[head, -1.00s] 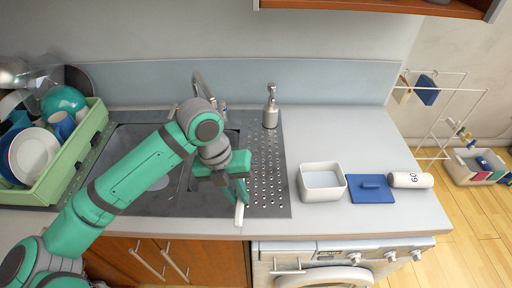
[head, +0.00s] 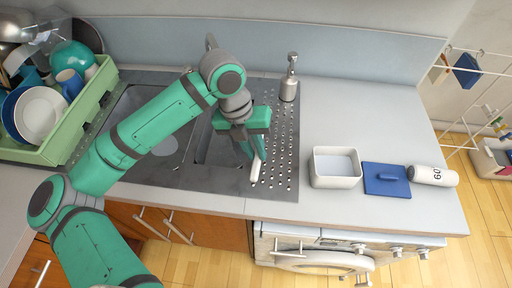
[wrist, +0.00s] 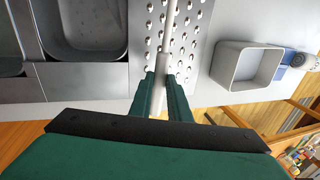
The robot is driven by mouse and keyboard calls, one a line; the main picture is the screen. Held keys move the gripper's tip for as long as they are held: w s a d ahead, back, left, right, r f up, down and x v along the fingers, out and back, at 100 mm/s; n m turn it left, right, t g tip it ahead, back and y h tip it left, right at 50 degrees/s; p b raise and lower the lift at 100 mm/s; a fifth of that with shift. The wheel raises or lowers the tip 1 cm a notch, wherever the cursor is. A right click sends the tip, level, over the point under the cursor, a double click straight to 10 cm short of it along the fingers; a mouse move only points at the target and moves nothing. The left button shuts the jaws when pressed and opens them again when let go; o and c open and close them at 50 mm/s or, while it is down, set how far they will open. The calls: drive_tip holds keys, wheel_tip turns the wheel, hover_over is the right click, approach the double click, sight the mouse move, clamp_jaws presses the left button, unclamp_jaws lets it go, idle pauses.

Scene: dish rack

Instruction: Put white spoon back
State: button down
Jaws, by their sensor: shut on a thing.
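My gripper (head: 252,150) is shut on the white spoon (head: 256,171) above the perforated drainboard right of the sink. In the wrist view the spoon's thin white handle (wrist: 170,30) runs up and away from between the two green fingers (wrist: 163,85); its far end is out of frame. The green dish rack (head: 77,130) stands at the far left of the counter, holding plates, a blue mug and a teal bowl. I cannot tell whether the spoon touches the drainboard.
The sink (head: 214,150) lies left of my gripper. A soap dispenser (head: 289,90) stands behind the drainboard. To the right are a white open box (head: 336,180), a blue lid (head: 386,180) and a white bottle (head: 433,176). The counter behind them is clear.

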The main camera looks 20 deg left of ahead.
drive_tip(key=shift+f, duration=3.05)
drive_tip(key=c, duration=2)
unclamp_jaws()
drive_tip(key=o, duration=0.6)
drive_tip(key=shift+c, duration=0.2)
drive_tip(key=v, duration=1)
drive_tip(key=shift+r, duration=0.35)
